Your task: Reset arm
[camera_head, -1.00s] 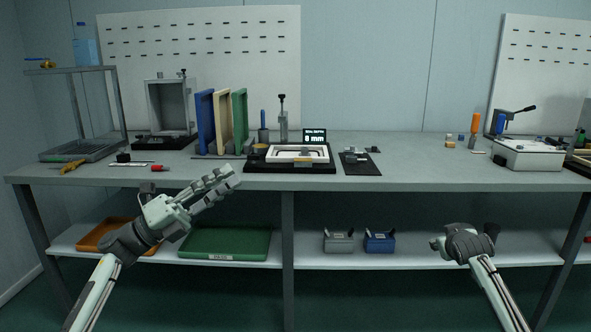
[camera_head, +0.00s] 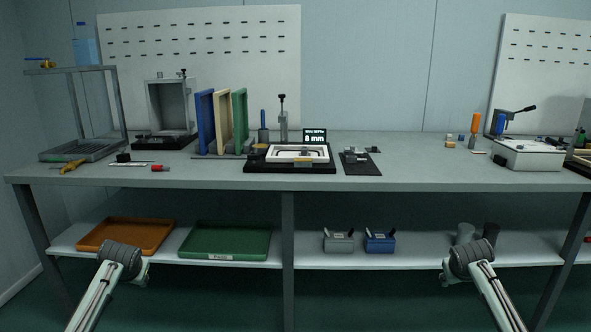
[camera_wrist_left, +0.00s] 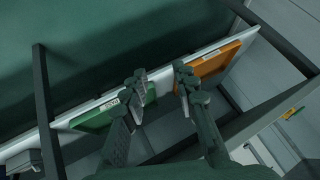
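In the head view my left arm (camera_head: 122,262) is bent low in front of the lower shelf, left of centre. Its gripper is hidden behind the forearm there. In the left wrist view my left gripper (camera_wrist_left: 160,76) has its two fingers spread apart, with nothing between them. It shows over the shelf edge, between the green tray (camera_wrist_left: 100,116) and the orange tray (camera_wrist_left: 212,62). My right arm (camera_head: 470,260) is folded low at the right in the head view, roughly mirroring the left. Its gripper is hidden from view.
The workbench (camera_head: 430,175) carries a panel fixture (camera_head: 290,168), coloured panels (camera_head: 222,122), a wire-sided stand (camera_head: 85,112) and a white device (camera_head: 528,155). The lower shelf (camera_head: 300,259) holds the trays, a grey bin (camera_head: 338,242), a blue bin (camera_head: 379,242) and dark cups (camera_head: 465,233).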

